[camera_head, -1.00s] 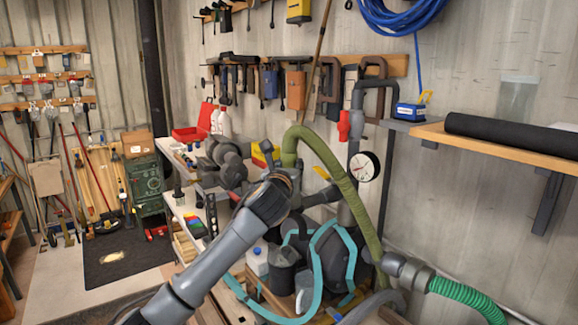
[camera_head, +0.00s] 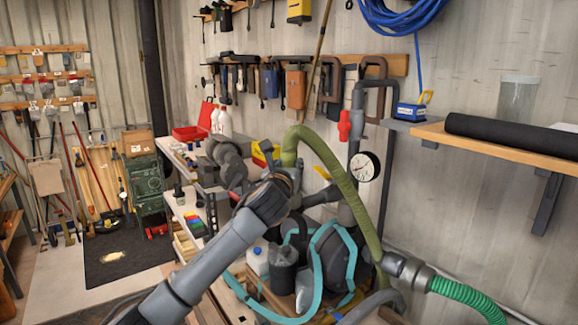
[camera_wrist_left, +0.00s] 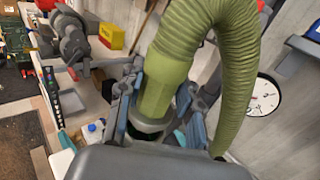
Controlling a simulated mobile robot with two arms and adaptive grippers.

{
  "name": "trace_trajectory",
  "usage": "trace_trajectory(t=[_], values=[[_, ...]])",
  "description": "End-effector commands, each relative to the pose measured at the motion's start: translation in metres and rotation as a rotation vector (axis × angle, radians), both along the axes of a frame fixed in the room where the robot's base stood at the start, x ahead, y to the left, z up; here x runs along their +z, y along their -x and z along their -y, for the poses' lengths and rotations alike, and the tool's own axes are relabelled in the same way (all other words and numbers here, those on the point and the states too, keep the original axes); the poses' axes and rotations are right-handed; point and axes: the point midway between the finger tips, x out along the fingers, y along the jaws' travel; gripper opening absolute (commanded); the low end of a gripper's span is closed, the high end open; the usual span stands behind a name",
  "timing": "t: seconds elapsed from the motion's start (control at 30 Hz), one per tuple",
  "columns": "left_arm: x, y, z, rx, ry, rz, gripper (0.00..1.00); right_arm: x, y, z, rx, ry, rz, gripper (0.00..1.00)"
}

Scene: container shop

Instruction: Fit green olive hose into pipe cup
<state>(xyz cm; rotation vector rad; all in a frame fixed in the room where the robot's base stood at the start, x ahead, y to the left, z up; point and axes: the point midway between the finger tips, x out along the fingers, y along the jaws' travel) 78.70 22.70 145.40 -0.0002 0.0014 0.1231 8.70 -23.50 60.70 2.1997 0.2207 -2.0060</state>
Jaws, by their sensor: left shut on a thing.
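The green olive hose (camera_head: 335,167) arches up from behind my left wrist, then runs down to the right to a grey coupling (camera_head: 408,270). My left gripper (camera_wrist_left: 158,92) is shut on the hose near its end, with a finger on each side. In the left wrist view the hose (camera_wrist_left: 168,72) points downward between the fingers. A grey ring (camera_wrist_left: 150,123) shows at its lower end; I cannot tell whether it is the pipe cup or the hose's own collar. In the head view my wrist hides the hose end. My right gripper is not in view.
A pressure gauge (camera_head: 364,166) and a pipe with a red valve (camera_head: 344,125) stand close by the hose. A shelf with a black roll (camera_head: 510,135) juts out at right.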

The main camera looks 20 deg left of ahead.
Motion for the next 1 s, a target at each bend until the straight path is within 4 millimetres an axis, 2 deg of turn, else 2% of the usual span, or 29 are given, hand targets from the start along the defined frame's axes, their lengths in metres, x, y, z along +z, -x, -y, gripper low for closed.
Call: trace_trajectory(t=[1.0], values=[[-0.015, 0.0, 0.001, -0.001, 0.0, 0.002, 0.0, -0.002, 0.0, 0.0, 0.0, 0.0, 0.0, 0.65]])
